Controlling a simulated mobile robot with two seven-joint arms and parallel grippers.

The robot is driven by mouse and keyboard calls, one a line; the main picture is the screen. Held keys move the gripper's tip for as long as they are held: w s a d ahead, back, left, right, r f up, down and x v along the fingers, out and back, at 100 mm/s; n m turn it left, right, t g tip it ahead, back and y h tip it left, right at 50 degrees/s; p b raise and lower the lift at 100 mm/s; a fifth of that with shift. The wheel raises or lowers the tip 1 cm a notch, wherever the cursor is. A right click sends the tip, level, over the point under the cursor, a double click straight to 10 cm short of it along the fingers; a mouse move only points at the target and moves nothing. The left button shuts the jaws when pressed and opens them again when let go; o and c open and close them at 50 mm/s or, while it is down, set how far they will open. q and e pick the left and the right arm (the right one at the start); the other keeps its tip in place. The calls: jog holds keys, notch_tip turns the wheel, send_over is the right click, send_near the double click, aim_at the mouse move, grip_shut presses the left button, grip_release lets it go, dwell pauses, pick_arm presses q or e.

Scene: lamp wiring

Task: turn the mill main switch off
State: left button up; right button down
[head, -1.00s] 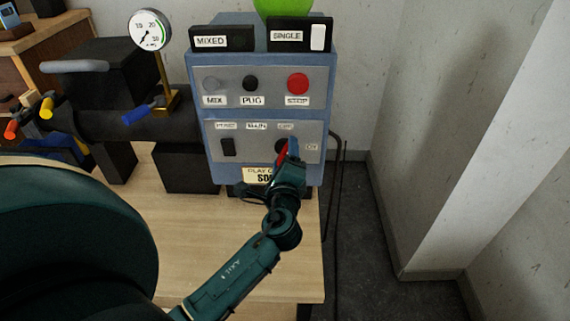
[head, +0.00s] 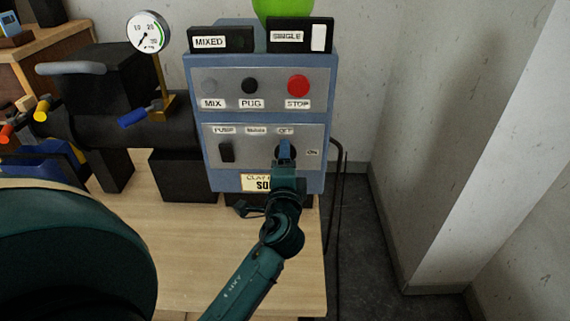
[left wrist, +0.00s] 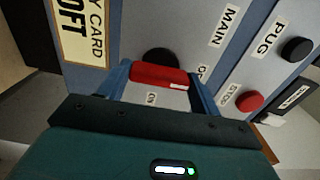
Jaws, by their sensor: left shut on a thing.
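The main switch has a red handle (left wrist: 158,76) on a round black dial (left wrist: 160,56), seen in the left wrist view. The handle lies along the line toward the OFF label (head: 285,131), and the ON label (head: 312,153) is off to its side. My left gripper (head: 285,150) is at the switch on the lower grey panel (head: 240,150). Its blue fingers are shut on the red handle, one at each end in the wrist view. In the head view my gripper hides the handle. My right gripper is not in view.
Above the switch are a red STOP button (head: 298,85), a black PUG button (head: 250,86) and a grey MIX button (head: 210,86). A black rocker (head: 227,151) sits left of the switch. The mill's black barrel (head: 110,128) and a gauge (head: 148,32) stand further left.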

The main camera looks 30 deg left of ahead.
pick_arm(q)
jog(key=o, duration=1)
